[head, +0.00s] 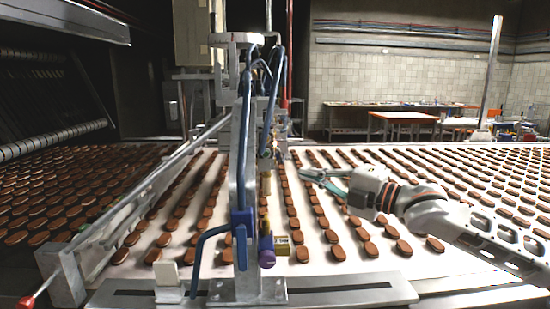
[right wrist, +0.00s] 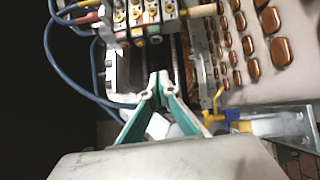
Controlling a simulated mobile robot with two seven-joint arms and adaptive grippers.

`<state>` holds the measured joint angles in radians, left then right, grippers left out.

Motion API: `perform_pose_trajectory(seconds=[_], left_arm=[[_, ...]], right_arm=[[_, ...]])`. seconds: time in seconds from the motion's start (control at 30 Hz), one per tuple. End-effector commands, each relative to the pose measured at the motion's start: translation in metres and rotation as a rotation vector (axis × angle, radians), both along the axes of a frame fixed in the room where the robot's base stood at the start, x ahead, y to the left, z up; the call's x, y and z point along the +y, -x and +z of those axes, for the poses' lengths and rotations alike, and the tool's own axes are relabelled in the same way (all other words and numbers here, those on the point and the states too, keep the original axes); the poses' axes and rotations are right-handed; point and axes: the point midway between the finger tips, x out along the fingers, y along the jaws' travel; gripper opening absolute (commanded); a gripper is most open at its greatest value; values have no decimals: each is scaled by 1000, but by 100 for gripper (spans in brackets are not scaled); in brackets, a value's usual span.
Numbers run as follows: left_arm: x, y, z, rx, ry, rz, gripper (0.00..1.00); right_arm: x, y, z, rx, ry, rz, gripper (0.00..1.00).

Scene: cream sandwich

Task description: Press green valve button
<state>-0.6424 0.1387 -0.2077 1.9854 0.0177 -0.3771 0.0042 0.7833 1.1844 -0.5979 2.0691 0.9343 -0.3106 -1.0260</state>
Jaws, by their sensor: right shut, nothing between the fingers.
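A bank of small valves (right wrist: 137,14) with yellow-topped fittings and coloured buttons is at the top of the right wrist view. In the head view my right gripper (head: 312,176) is right of the metal post, over the conveyor. My left gripper is out of view.
The metal post (head: 243,150) carries blue hoses and a blue handle (head: 241,222). Rows of brown biscuits lie on the white conveyor (head: 120,272) on both sides. A yellow valve lever (right wrist: 214,104) and blue hoses (right wrist: 68,75) lie close to my right fingers.

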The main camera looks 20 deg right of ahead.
Motion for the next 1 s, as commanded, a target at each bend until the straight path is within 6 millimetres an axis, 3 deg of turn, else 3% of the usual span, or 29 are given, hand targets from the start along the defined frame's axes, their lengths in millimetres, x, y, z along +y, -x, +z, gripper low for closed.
perform_pose_trajectory(seconds=[0.27,0.47,1.0], left_arm=[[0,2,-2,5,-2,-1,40],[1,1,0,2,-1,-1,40],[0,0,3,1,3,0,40]], right_arm=[[1,-1,0,1,-1,0,0],[8,-13,2,-1,-4,0,0],[57,-89,6,1,-3,0,0]])
